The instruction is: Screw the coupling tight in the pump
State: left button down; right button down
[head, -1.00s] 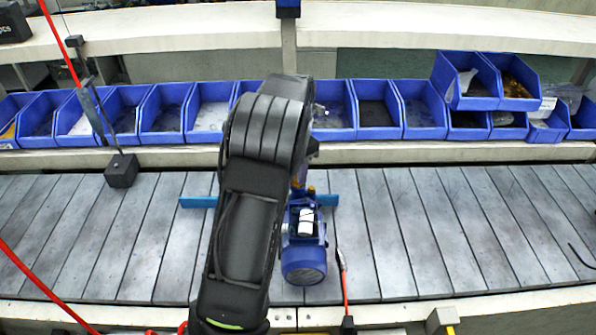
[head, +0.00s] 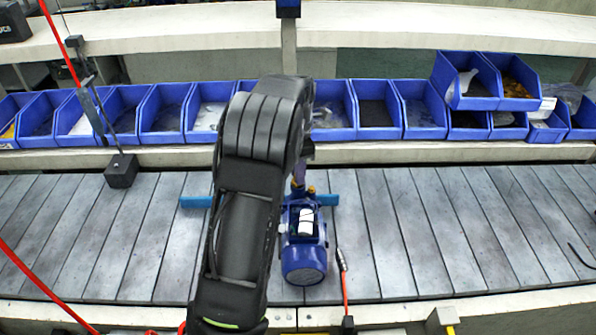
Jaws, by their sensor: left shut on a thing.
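The blue pump (head: 304,240) stands on the slatted conveyor near the middle, its round motor end towards me and a silvery part on top. Its far end, with small brass-coloured fittings (head: 300,190), is partly covered by my black left arm. My left gripper (head: 306,156) shows only as a dark bit past the arm's bend, above the pump's far end. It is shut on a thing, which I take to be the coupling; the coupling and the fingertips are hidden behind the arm. My right gripper is not in view.
A light-blue bar (head: 196,202) lies crosswise behind the pump. Blue bins (head: 425,110) line the back shelf. A black block with a rod (head: 121,171) stands at left. A red-cabled tool (head: 342,262) is right of the pump.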

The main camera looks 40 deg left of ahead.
pick_arm(q)
jog(key=c, duration=1.3)
grip_release()
jog(key=shift+c, duration=0.2)
jog(key=n, duration=0.3)
jog(key=shift+n, duration=0.3)
jog(key=shift+n, duration=0.5)
jog(key=shift+c, duration=0.3)
